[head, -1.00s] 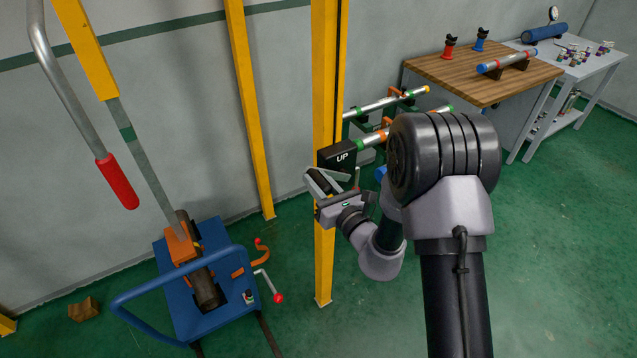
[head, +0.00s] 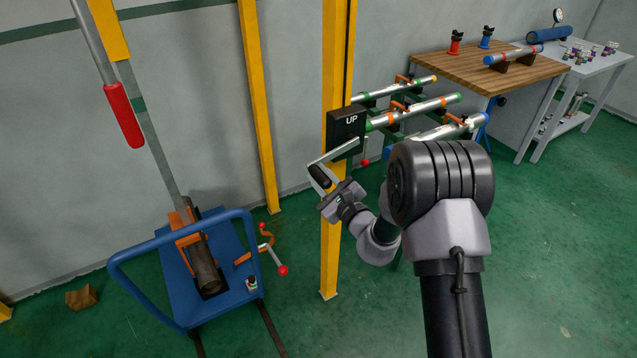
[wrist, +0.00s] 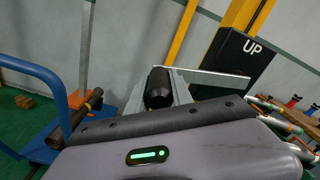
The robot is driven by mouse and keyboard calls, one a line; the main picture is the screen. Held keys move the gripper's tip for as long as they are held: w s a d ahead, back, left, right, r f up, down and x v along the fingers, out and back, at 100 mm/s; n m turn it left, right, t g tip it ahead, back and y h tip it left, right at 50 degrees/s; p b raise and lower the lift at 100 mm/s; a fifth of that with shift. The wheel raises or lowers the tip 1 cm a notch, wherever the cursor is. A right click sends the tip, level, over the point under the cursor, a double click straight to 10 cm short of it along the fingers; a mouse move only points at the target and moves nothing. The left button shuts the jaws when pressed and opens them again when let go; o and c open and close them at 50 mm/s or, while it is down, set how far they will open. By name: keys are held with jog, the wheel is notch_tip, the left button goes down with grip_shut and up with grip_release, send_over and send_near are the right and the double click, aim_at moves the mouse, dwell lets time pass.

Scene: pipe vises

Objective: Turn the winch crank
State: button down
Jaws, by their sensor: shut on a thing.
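The winch is a dark box marked UP (head: 343,126) on a yellow post, and it also shows in the wrist view (wrist: 236,66). Its grey crank arm (head: 338,154) slants down and left from the box. At the arm's outer end is a black handle (head: 319,176). My gripper (head: 322,184) is below and left of the box, shut on the black handle. In the wrist view the handle (wrist: 159,87) stands between the grey fingers, with the crank arm (wrist: 222,79) stretching right toward the box.
A small red-knobbed lever (head: 364,161) hangs beside the box. A blue cart (head: 211,281) with an orange vise, pipe and red-tipped handle stands at left. Racked pipes (head: 420,108) are behind my arm. A wooden bench (head: 475,70) is at back right. Green floor is open at right.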

jog(key=w+d+f+b, duration=0.2)
jog(key=d+f+b, duration=0.1)
jog(key=f+b, duration=0.2)
notch_tip(320, 180, down, 2)
jog(key=shift+w+d+f, duration=0.2)
jog(key=shift+d, duration=0.1)
jog(key=shift+d, duration=0.1)
jog(key=shift+w+d+r, duration=0.1)
jog(key=shift+w+r, duration=0.1)
jog(key=shift+r, duration=0.2)
dwell(1.2)
jog(key=c, duration=1.5)
grip_release()
jog(key=o, duration=0.4)
jog(key=shift+w+d+f, duration=0.15)
jog(key=shift+f, duration=0.05)
jog(key=shift+f, duration=0.15)
